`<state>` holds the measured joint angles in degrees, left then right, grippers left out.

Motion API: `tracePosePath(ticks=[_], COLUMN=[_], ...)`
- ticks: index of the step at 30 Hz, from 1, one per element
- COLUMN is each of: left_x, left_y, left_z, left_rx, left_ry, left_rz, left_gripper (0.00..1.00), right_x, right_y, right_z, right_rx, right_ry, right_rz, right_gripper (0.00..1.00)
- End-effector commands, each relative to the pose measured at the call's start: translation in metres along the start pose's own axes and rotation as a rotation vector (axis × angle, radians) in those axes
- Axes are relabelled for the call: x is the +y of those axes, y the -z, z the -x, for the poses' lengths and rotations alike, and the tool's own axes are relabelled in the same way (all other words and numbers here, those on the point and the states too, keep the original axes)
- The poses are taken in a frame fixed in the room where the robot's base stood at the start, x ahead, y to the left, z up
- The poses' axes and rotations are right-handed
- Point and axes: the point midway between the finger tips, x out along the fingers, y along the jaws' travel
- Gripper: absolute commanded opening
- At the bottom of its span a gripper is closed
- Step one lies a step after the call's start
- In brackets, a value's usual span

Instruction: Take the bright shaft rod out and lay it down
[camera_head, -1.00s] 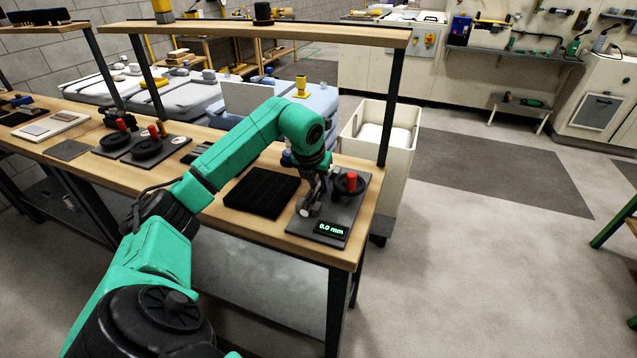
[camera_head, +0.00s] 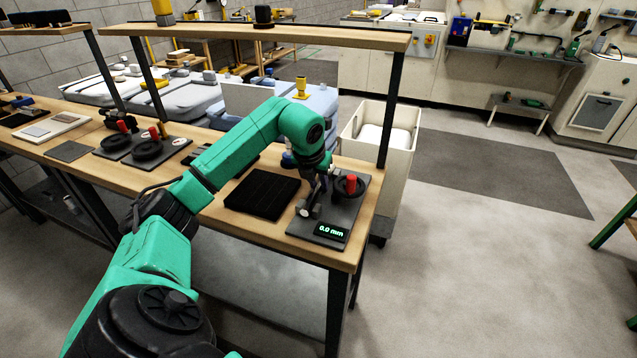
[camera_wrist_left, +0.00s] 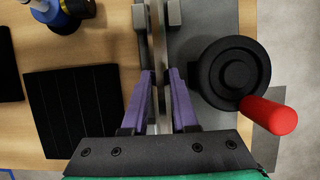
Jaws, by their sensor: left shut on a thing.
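The bright shaft rod (camera_wrist_left: 157,48) is a thin silver bar in the left wrist view, running up the picture between two grey blocks of the measuring fixture. My left gripper (camera_wrist_left: 160,76) has its purple fingers on either side of the rod and is shut on it. In the head view my left gripper (camera_head: 317,184) is over the fixture's dark plate (camera_head: 347,214), and the arm and wrist hide most of the rod. Whether the rod still touches the fixture cannot be told. My right gripper is in neither view.
The fixture has a black handwheel with a red knob (camera_head: 351,184) and a display (camera_head: 332,232) reading 0.0 mm. A black grooved pad (camera_head: 263,194) lies empty left of it. An overhead shelf (camera_head: 260,32) spans the bench.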

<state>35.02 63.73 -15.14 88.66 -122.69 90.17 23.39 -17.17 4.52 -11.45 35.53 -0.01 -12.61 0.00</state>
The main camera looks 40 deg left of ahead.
Motion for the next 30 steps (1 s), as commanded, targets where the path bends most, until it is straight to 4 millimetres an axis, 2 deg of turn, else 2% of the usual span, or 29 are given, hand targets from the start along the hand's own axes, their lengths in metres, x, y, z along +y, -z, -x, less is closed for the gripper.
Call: tracePosePath(ticks=[21,30], left_x=[0.000,0.000], left_y=[-0.010,-0.010], left_z=[0.022,0.022], left_rx=[-0.003,-0.002], left_ry=[0.000,0.000], left_rz=[0.001,0.001], left_gripper=[0.00,0.00], right_x=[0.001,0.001], right_y=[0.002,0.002], right_z=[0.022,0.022], right_rx=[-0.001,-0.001], right_ry=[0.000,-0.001], right_rz=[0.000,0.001], right_gripper=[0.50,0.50])
